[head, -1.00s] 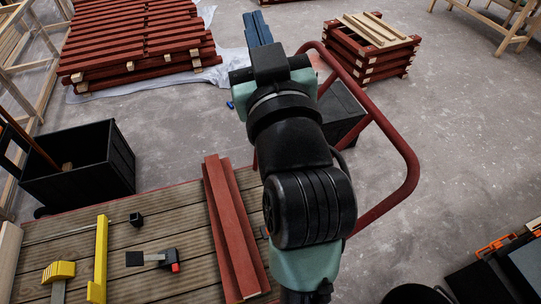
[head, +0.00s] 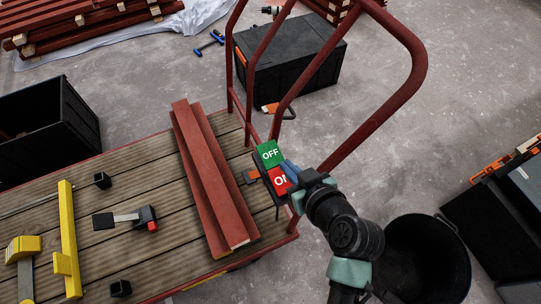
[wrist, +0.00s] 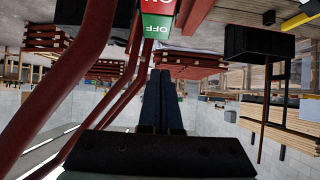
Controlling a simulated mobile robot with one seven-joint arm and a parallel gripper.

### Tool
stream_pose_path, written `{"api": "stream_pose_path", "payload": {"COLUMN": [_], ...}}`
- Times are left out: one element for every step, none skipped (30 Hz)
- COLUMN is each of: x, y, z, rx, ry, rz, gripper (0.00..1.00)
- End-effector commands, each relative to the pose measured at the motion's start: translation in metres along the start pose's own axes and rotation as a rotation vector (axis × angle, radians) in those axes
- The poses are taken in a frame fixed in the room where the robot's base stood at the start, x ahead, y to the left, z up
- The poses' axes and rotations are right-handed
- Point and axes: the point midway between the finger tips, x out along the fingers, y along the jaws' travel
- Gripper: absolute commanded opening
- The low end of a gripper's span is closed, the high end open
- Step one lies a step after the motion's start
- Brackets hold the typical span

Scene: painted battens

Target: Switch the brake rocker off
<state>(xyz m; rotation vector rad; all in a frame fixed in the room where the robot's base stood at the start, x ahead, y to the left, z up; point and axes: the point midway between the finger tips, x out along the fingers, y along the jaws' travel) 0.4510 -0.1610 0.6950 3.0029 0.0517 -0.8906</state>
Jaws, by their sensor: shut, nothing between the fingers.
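The brake rocker is on the red rail of the cart, with a green OFF half (head: 268,154) and a red ON half (head: 280,182) in the head view. My gripper (head: 287,167) has its blue fingers shut and empty at the right edge of the rocker, partly covering the ON half. I cannot tell if they touch it. In the wrist view, the green OFF half (wrist: 158,25) shows upside down just beyond the fingertips (wrist: 160,75), and the ON half (wrist: 157,5) is cut by the top edge. Which half is pressed in is unclear.
Red handle tubes (head: 420,60) rise around the rocker. Red battens (head: 208,175) lie on the cart deck (head: 150,180) to its left. A black bucket (head: 455,240) stands at right, and a dark box (head: 290,65) behind the handle. Open floor lies right of the handle.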

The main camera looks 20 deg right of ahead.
Motion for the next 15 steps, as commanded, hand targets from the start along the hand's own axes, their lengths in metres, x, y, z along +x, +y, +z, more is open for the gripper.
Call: {"api": "stream_pose_path", "payload": {"x": [0.002, 0.004, 0.007, 0.01, 0.014, 0.02, 0.026, 0.032, 0.04, 0.047, 0.053, 0.062, 0.069, 0.076, 0.084], "y": [0.0, 0.0, 0.0, 0.0, 0.0, 0.0, 0.0, 0.0, 0.0, 0.0, 0.0, 0.0, 0.0, 0.0, 0.0], "z": [0.0, 0.0, 0.0, 0.001, 0.0, 0.001, 0.001, 0.001, 0.001, 0.001, 0.001, 0.001, 0.002, 0.001, 0.002], "rx": [0.0, -0.001, -0.001, -0.001, -0.002, -0.002, -0.001, -0.002, -0.001, -0.002, -0.003, -0.003, -0.002, -0.002, -0.003], "ry": [0.001, 0.001, 0.001, 0.001, 0.001, 0.0, 0.0, 0.002, 0.001, 0.001, 0.001, 0.001, 0.001, 0.001, 0.0], "rz": [0.0, 0.0, -0.001, -0.001, -0.001, -0.001, -0.001, -0.001, -0.002, -0.001, -0.001, -0.002, -0.001, -0.001, -0.001], "gripper": [0.0, 0.0, 0.0, 0.0, 0.0, 0.0, 0.0, 0.0, 0.0, 0.0, 0.0, 0.0, 0.0, 0.0, 0.0]}}
